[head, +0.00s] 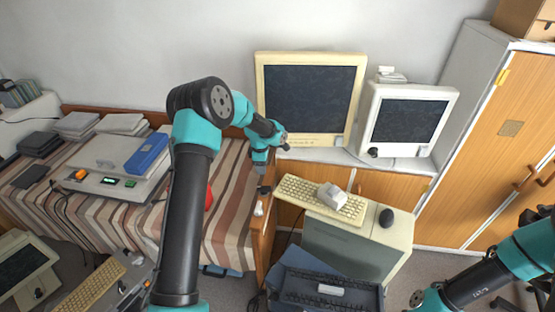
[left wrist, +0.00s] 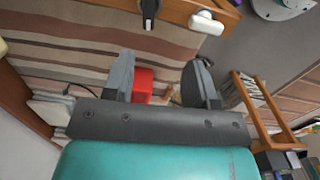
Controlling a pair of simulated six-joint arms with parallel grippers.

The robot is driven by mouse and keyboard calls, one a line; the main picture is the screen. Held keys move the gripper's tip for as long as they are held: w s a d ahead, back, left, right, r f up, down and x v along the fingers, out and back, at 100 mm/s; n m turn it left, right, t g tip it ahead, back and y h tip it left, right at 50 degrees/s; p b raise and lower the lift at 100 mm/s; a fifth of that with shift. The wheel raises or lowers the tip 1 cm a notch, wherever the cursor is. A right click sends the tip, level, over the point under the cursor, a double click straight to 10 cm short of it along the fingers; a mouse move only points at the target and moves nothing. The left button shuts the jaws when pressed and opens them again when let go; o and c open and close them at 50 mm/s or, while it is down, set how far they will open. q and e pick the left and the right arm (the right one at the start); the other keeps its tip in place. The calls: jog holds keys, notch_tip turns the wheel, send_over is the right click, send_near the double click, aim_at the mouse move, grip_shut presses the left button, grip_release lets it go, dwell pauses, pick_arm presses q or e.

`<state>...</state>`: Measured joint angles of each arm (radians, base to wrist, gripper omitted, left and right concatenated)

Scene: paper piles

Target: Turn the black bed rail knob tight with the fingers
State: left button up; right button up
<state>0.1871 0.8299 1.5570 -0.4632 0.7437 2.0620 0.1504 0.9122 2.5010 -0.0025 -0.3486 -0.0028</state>
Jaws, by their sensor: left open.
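The black knob (head: 264,189) is on the wooden bed rail (head: 262,240) at the bed's right end. In the left wrist view the black knob (left wrist: 149,12) shows at the top, on the wooden rail (left wrist: 175,12). My left gripper (head: 261,169) is just above and behind the knob in the head view. In the left wrist view its two dark fingers (left wrist: 158,78) stand apart with nothing gripped, and the knob lies beyond their tips, not touching. My right arm enters at the lower right of the head view, but its gripper does not show.
A white handle-like piece (head: 259,209) sits on the rail close to the knob. A red object (left wrist: 143,85) lies on the striped bed behind the fingers. A keyboard (head: 300,193) and monitors (head: 310,57) stand right of the rail. Boxes and papers cover the bed's left.

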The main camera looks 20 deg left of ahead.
aim_at(264, 187)
pick_arm(q)
jog(key=shift+w+a+r+n, duration=0.2)
jog(key=shift+w+r+n, duration=0.4)
jog(key=shift+w+r, duration=0.25)
jog(key=shift+f, duration=0.15)
notch_tip(264, 187, down, 17)
jog(key=shift+f, duration=0.1)
jog(key=shift+c, duration=0.3)
grip_shut()
dwell(0.4)
